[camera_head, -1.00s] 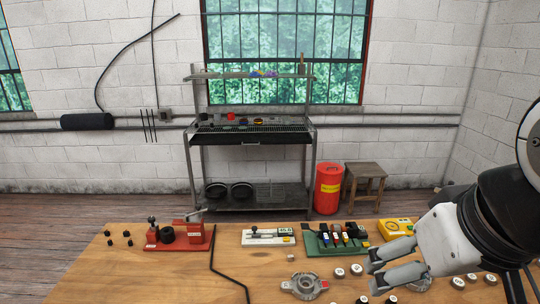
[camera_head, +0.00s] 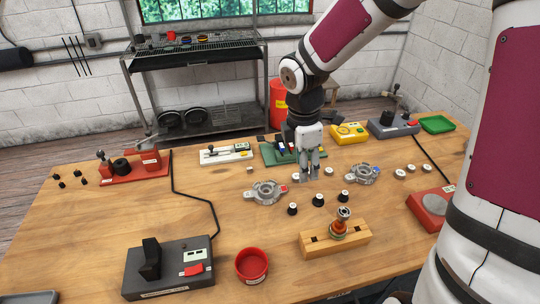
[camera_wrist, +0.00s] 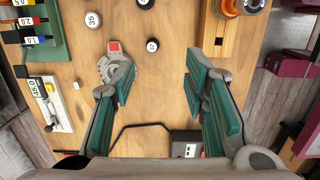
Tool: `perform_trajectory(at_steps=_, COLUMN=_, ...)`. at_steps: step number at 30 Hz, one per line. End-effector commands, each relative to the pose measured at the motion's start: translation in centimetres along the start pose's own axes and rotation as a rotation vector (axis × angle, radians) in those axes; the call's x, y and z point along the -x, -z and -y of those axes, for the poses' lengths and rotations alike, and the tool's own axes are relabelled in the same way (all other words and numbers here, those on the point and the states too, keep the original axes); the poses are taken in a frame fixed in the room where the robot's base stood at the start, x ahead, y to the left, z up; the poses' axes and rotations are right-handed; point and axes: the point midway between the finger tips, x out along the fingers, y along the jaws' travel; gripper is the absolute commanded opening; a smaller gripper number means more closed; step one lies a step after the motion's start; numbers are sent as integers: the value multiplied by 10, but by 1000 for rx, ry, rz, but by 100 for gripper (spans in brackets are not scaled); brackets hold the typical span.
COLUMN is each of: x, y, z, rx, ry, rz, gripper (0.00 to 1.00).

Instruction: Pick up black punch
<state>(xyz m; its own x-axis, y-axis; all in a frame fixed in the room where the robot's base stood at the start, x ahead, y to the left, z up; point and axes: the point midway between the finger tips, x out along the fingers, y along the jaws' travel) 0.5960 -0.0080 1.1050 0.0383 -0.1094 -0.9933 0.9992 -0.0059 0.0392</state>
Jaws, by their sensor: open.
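The green rack (camera_head: 268,152) stands at the back of the bench, left of my gripper. It holds several upright tools with dark handles and coloured parts; I cannot tell surely which one is the black punch. In the wrist view the rack (camera_wrist: 56,50) shows at the upper left, with labelled tools partly cut off by the frame edge. My gripper (camera_head: 309,176) points down over the bench in front of the rack. In the wrist view it (camera_wrist: 148,80) is open, with bare wood between its fingers and nothing held.
Black pieces with white tops (camera_head: 318,200) and grey castings (camera_head: 266,192) lie near my gripper. A wooden block (camera_head: 336,240) holds a coil part. A red bowl (camera_head: 252,265), dark bench device (camera_head: 168,268) and yellow meter (camera_head: 349,133) stand around.

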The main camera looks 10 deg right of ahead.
Motion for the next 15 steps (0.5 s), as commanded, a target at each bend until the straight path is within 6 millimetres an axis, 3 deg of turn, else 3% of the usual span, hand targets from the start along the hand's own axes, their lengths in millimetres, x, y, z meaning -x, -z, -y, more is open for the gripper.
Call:
perform_trajectory(at_steps=3, x=-28, y=10, z=-12, rx=141, ry=24, rz=-59, gripper=41)
perform_trajectory(at_steps=9, x=-47, y=19, z=-21, rx=266, ry=26, rz=-110, gripper=41)
perform_trajectory(at_steps=15, x=-70, y=23, z=-21, rx=282, ry=27, rz=-116, gripper=41)
